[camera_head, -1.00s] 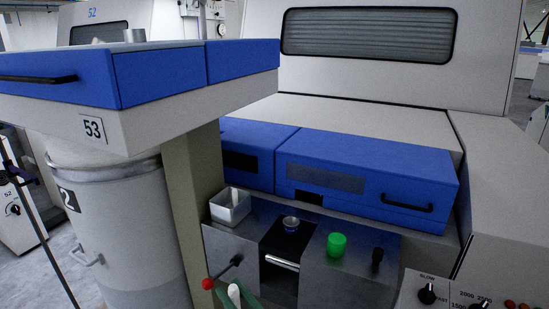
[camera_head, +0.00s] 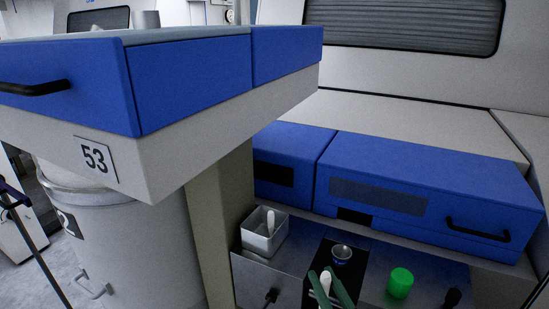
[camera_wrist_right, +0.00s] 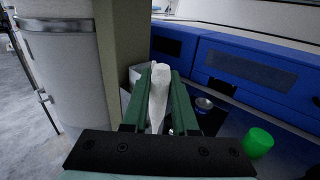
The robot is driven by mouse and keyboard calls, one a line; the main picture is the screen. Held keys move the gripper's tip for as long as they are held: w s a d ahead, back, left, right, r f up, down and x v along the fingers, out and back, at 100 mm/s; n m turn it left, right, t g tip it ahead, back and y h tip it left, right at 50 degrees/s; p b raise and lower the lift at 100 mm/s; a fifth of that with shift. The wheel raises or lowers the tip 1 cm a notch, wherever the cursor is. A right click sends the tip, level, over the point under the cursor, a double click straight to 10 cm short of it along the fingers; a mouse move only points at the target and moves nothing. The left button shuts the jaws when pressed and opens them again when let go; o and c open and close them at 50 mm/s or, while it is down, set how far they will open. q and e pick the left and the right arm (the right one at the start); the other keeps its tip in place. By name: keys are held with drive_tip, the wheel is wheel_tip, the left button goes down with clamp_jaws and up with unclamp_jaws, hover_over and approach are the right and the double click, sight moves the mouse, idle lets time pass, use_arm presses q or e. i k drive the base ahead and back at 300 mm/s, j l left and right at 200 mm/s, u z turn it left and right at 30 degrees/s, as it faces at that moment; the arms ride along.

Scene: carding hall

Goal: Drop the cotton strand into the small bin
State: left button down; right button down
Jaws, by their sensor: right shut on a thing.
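The white cotton strand (camera_head: 326,281) is held upright between the green fingers of my right gripper (camera_head: 328,275), which is shut on it. In the right wrist view the strand (camera_wrist_right: 160,92) stands between the fingers (camera_wrist_right: 161,82). The small bin (camera_head: 255,243) is an open, light grey square box on the metal ledge by the beige post, with a whitish piece standing inside. In the head view my right gripper is below and right of the bin, apart from it. In the wrist view the bin (camera_wrist_right: 136,73) is partly hidden behind the gripper. My left gripper is not in view.
A metal cup (camera_head: 342,255) sits on the black panel just above my gripper. A green knob (camera_head: 400,283) is to the right. The beige post (camera_head: 228,215) and the overhanging blue-and-white cabinet marked 53 (camera_head: 150,155) bound the left. Blue covers (camera_head: 410,190) lie behind.

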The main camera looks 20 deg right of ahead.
sight(266, 235)
drive_tip(key=i+j, duration=0.3)
drive_tip(key=i, duration=0.15)
drive_tip(key=i+j+z, duration=0.15)
drive_tip(key=i+j, duration=0.15)
drive_tip(key=i, duration=0.15)
